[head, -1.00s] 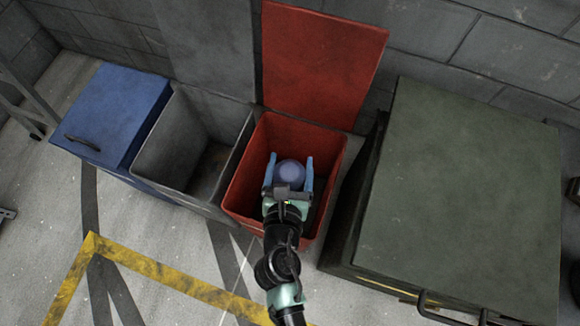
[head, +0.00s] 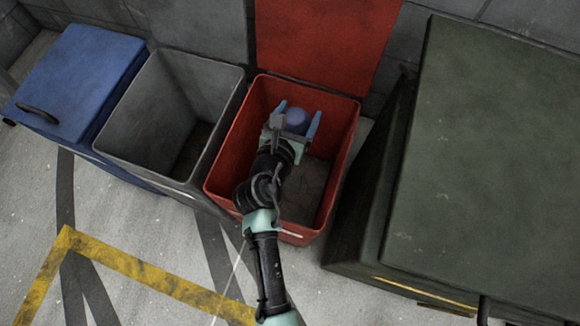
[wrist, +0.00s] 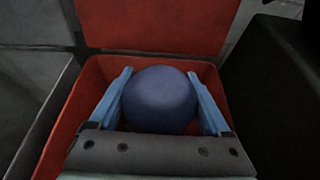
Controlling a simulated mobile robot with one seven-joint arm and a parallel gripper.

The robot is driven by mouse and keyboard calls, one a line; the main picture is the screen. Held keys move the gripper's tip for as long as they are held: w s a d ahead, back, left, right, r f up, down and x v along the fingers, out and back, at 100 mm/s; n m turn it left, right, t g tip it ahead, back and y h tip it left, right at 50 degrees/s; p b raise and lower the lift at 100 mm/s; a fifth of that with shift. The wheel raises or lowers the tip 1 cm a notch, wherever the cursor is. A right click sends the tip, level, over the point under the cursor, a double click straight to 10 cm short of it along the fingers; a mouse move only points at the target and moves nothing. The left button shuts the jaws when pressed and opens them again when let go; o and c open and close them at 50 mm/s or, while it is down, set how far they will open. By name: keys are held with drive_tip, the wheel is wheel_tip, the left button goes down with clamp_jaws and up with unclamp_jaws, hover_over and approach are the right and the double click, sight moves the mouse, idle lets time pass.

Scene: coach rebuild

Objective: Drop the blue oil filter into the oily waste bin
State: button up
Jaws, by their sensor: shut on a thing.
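The blue oil filter (head: 297,121) is a round dark-blue thing between the blue fingers of my gripper (head: 298,116). In the wrist view the filter (wrist: 160,99) fills the gap between the two fingers of my gripper (wrist: 162,100), which is shut on it. The open red bin (head: 334,170) lies beneath, its red lid (head: 325,40) raised against the wall. My gripper holds the filter over the bin's mouth, toward its back side. I cannot tell how far above the bin floor it is. No label on the bin is readable.
An open grey bin (head: 113,143) stands left of the red one, with a shut blue bin (head: 75,80) beyond it. A large dark-green cabinet (head: 490,160) stands close on the right. Yellow tape (head: 150,275) marks the floor in front.

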drive_tip(key=shift+f+b, duration=2.7)
drive_tip(key=shift+b, duration=0.7)
drive_tip(key=o, duration=1.5)
drive_tip(key=shift+o, duration=0.4)
drive_tip(key=p+v, duration=0.4)
drive_tip(key=v, duration=0.9)
drive_tip(key=shift+w+r, duration=0.1)
